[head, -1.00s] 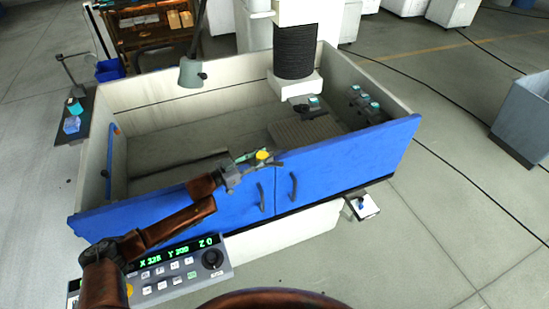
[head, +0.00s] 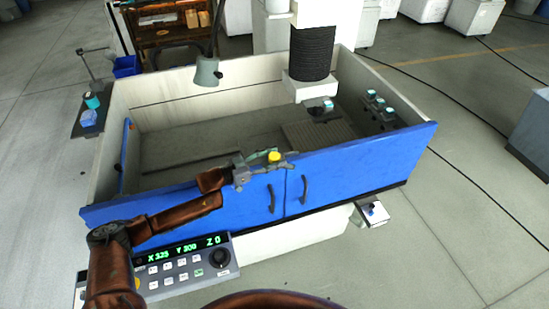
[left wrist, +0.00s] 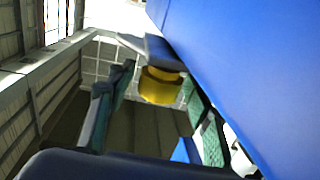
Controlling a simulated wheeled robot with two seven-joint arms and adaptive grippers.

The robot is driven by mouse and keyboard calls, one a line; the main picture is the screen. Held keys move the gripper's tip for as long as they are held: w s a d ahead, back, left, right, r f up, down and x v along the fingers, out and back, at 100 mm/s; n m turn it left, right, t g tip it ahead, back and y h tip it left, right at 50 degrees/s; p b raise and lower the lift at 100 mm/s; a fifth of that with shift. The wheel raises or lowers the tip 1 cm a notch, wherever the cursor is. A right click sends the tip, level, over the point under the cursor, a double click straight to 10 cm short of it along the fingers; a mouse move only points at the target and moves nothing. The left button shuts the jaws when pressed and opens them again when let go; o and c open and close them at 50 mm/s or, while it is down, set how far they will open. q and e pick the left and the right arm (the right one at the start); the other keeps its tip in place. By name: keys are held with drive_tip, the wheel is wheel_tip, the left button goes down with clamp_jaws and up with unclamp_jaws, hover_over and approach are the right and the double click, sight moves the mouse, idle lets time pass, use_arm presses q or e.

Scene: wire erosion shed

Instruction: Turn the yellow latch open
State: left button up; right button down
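The yellow latch (head: 274,156) sits at the top edge of the blue front panel (head: 350,162), above the two door handles. In the left wrist view the latch (left wrist: 160,86) shows as a yellow round body with a grey flat piece beside it, close to the blue panel. My left gripper (head: 272,158) is at the latch. Its fingers are apart, one on each side of the yellow body (left wrist: 155,110). I cannot tell whether either finger touches it. My right gripper is not in view.
The open tank (head: 220,135) lies behind the panel, with a dark ribbed column (head: 311,52) above it. A control panel with green digits (head: 185,268) is below my left arm. A lamp (head: 206,72) hangs over the back wall. Floor at right is mostly clear.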

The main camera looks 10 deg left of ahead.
use_arm(q)
drive_tip(key=shift+v, duration=6.05)
